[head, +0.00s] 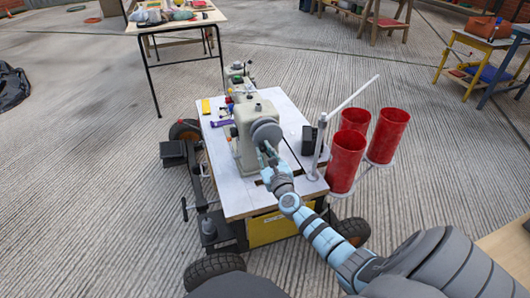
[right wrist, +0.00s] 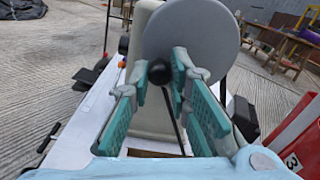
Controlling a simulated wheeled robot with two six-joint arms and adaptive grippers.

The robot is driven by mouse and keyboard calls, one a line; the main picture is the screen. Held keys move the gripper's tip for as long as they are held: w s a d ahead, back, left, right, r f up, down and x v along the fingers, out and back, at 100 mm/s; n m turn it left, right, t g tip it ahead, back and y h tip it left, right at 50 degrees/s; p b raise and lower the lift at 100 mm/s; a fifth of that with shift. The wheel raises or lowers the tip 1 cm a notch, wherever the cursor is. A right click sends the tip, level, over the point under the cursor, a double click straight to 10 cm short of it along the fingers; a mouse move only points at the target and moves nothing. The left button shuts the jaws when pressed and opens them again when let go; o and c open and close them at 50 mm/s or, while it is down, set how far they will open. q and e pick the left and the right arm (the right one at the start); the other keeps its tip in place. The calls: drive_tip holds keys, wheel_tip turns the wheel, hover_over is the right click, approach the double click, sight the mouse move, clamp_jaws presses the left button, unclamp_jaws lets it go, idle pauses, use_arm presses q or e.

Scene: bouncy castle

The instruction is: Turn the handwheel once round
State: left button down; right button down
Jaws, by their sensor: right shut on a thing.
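The handwheel (head: 266,131) is a round grey disc on the end of a beige machine (head: 240,125) on a white-topped cart. It fills the upper middle of the right wrist view (right wrist: 205,30). A dark round knob (right wrist: 160,73) sits low on its face. My right gripper (head: 265,156) reaches the wheel from the front. In the right wrist view its teal fingers (right wrist: 165,80) are on both sides of the knob, shut on it. The fingers hide the knob in the head view. My left gripper is not in view.
The cart top (head: 222,180) has free room left of the machine. A black box (head: 309,140), a white post with a slanted arm (head: 322,145) and red cylinders (head: 346,163) stand to the right. Small tools (head: 222,123) lie left. A table (head: 145,25) stands behind.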

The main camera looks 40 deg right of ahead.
sight(277, 140)
drive_tip(key=shift+n, duration=0.3)
drive_tip(key=d+n, duration=0.1)
drive_tip(key=n, duration=0.4)
drive_tip(key=s+d+n+p, duration=0.1)
drive_tip(key=n, duration=0.4)
drive_tip(key=d+f+n, duration=0.1)
drive_tip(key=d+n, duration=0.1)
drive_tip(key=n, duration=0.3)
drive_tip(key=shift+s, duration=0.2)
drive_tip(key=shift+d+r+n+p, duration=0.15)
drive_tip(key=shift+n+p, duration=0.4)
drive_tip(key=shift+n, duration=0.55)
drive_tip(key=n, duration=0.1)
drive_tip(key=n+p, duration=0.1)
drive_tip(key=n, duration=0.1)
drive_tip(key=shift+s+d+r, duration=0.2)
drive_tip(key=shift+d+r, duration=0.1)
drive_tip(key=shift+d, duration=0.1)
drive_tip(key=shift+d+r+n+p, duration=0.15)
drive_tip(key=shift+n+p, duration=0.4)
drive_tip(key=shift+n, duration=0.45)
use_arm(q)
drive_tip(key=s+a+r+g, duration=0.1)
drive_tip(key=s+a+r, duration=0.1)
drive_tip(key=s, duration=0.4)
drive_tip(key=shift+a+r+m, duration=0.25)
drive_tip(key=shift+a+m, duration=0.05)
use_arm(e)
drive_tip(key=shift+n, duration=0.4)
drive_tip(key=shift+s, duration=0.1)
